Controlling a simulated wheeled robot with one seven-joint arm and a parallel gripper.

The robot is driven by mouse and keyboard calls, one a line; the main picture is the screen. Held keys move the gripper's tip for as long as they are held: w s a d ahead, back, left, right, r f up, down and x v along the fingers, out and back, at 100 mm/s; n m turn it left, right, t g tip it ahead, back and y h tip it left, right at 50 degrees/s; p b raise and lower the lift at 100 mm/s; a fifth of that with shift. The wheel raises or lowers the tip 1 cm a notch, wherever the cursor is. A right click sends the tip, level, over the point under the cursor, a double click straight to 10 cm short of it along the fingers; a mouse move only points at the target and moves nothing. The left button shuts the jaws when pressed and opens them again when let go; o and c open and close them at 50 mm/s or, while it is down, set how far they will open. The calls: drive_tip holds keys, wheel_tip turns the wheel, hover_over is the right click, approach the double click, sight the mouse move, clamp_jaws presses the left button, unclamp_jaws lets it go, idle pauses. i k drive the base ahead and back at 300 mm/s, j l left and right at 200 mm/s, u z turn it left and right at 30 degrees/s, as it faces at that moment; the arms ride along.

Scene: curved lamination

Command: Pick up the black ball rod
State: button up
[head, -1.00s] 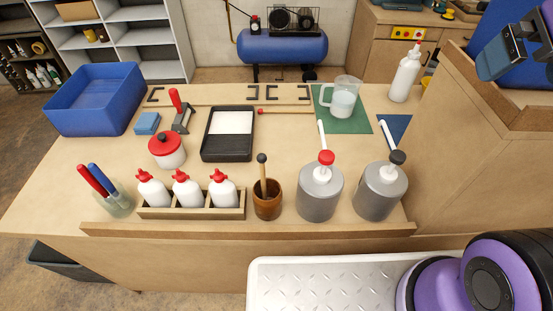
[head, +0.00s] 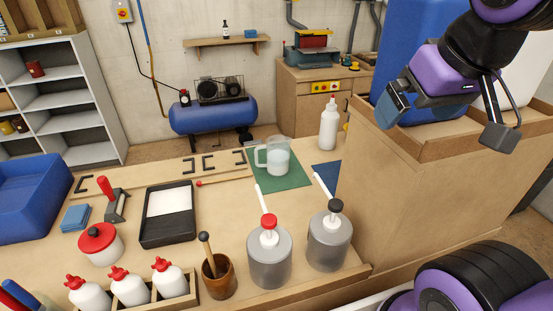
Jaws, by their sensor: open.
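The black ball rod (head: 207,248) leans in a brown wooden cup (head: 219,278) near the front edge of the bench. Its black ball end points up and its lower end is hidden inside the cup. My gripper (head: 448,118) is at the upper right, open and empty, in front of the raised wooden shelf. It is well above the bench and far to the right of the rod.
Two grey pump bottles, one red-topped (head: 269,256) and one black-topped (head: 329,240), stand just right of the cup. Red-capped white bottles (head: 128,287) in a wooden rack stand left. A black tray (head: 168,215) lies behind. The raised wooden shelf (head: 400,185) borders the right side.

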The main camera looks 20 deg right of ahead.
sight(204, 236)
drive_tip(key=k+j, duration=0.2)
drive_tip(key=j, duration=0.15)
drive_tip(key=k+j, duration=0.15)
drive_tip(key=j, duration=0.15)
drive_tip(key=k+j, duration=0.2)
drive_tip(key=j, duration=0.15)
drive_tip(key=k+j, duration=0.15)
drive_tip(key=j, duration=0.2)
